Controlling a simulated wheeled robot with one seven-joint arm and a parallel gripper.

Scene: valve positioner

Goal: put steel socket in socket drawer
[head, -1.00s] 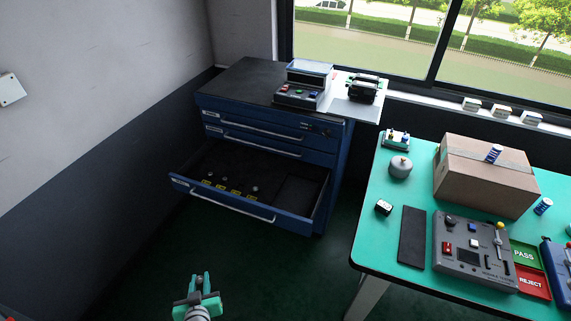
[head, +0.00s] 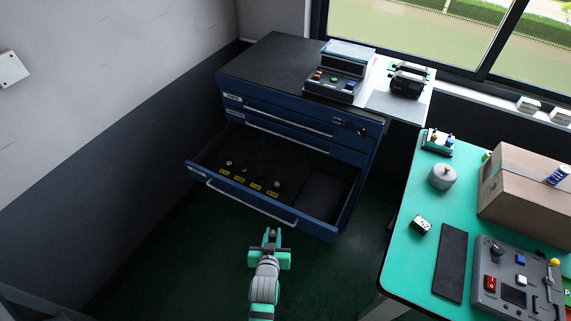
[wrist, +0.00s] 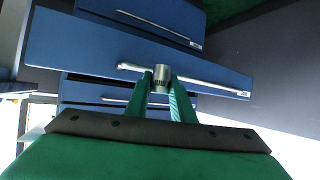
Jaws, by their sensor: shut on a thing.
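A small silver steel socket (wrist: 161,76) sits between the fingertips of my gripper (wrist: 162,92) in the wrist view; the gripper is shut on it. In the head view my gripper (head: 271,240) is in front of the open socket drawer (head: 205,178), below its front handle, and the socket there is too hidden to make out. The drawer is the pulled-out bottom drawer of the blue cabinet (head: 300,112). Several small metal pieces (head: 242,170) stand in it behind yellow labels. Its right part is an empty dark compartment. The drawer's blue front (wrist: 90,50) shows beyond the socket in the wrist view.
A green table (head: 405,265) stands on the right, with a cardboard box (head: 525,190), a grey weight (head: 442,176), a black mat (head: 451,262) and a control panel (head: 515,290). Two upper drawers are shut. Dark floor is clear left of my gripper.

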